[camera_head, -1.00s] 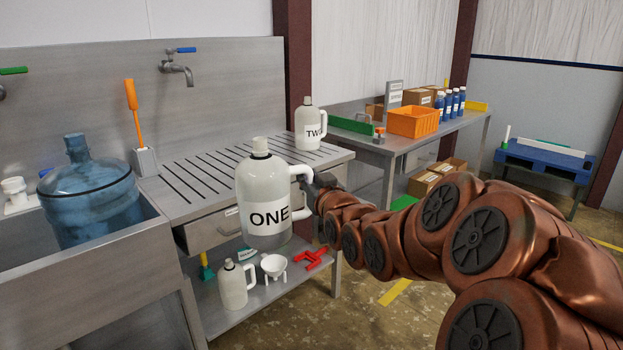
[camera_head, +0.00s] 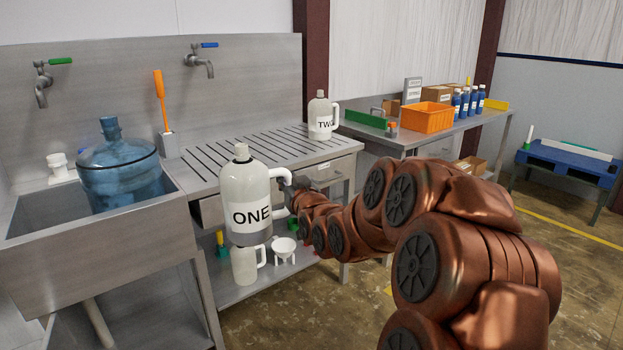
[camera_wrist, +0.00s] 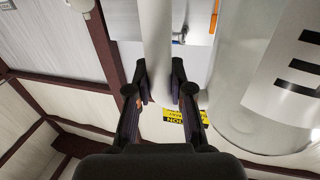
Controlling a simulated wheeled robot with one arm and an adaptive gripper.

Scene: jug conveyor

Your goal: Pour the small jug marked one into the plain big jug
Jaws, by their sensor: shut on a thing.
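The small jug marked ONE (camera_head: 245,187) is whitish, with a stopper-like top and a side handle. It is upright and held in the air in front of the drainboard. My gripper (camera_head: 287,184) is shut on its handle (camera_wrist: 156,45); in the wrist view the fingers (camera_wrist: 158,82) are on both sides of the handle, and part of the jug body shows at the right. The plain big jug (camera_head: 120,180) is clear blue with no label. It stands upright in the sink at the left, its lower part hidden by the sink wall.
A jug marked TWO (camera_head: 321,117) stands at the drainboard's (camera_head: 225,165) back right. An orange brush (camera_head: 161,100) stands upright between sink and drainboard.

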